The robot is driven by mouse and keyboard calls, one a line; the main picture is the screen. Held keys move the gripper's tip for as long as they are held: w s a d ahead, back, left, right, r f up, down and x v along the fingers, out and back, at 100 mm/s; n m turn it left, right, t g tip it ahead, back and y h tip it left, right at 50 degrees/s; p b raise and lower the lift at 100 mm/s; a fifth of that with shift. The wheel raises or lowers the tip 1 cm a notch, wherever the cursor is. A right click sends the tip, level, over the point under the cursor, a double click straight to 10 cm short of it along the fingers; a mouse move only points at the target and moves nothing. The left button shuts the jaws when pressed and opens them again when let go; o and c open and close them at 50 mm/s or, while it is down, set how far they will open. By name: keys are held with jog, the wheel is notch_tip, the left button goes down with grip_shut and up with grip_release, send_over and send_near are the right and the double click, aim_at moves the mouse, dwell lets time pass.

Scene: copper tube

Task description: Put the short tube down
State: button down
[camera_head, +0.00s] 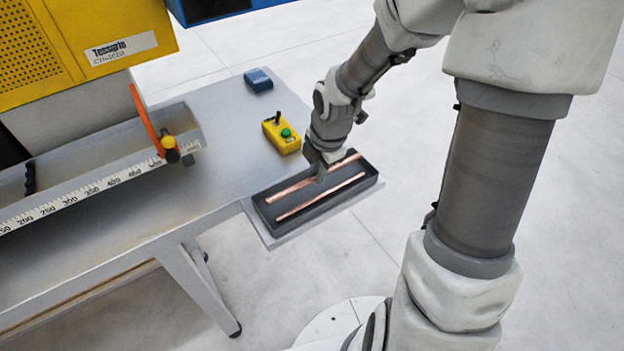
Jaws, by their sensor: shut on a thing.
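A dark rectangular tray (267,216) with a raised rim holds two copper-coloured tubes, lying nearly parallel. The front tube (318,197) lies along the tray floor, clear of my gripper. The rear tube (290,191) runs under my gripper (320,174), which points down over the tray and is shut on it near its middle. The fingers hide part of this tube. I cannot tell whether it touches the tray floor or is just above it. The two tubes look close in length.
The grey bench (225,150) is left of the tray. It carries a yellow control box (281,136) with a green button, a blue object (258,80), a ruler scale (100,186) and an orange stop arm (146,118). A yellow machine (75,45) stands behind.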

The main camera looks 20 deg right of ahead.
aim_at(312, 186)
jog(key=w, duration=0.1)
jog(key=w+f, duration=0.1)
jog(key=shift+w+a+f, duration=0.1)
jog(key=shift+w+f, duration=0.2)
jog(key=shift+w, duration=0.1)
jog(key=shift+s+x, duration=0.2)
jog(key=shift+x, duration=0.8)
jog(key=shift+s+x, duration=0.2)
jog(key=shift+x, duration=0.75)
jog(key=shift+f+b, duration=0.2)
jog(key=shift+b, duration=0.15)
jog(key=c, duration=1.1)
grip_release()
jog(key=p+v, duration=0.3)
jog(key=v, duration=0.9)
jog(key=shift+r, duration=0.1)
jog(key=shift+r, duration=0.1)
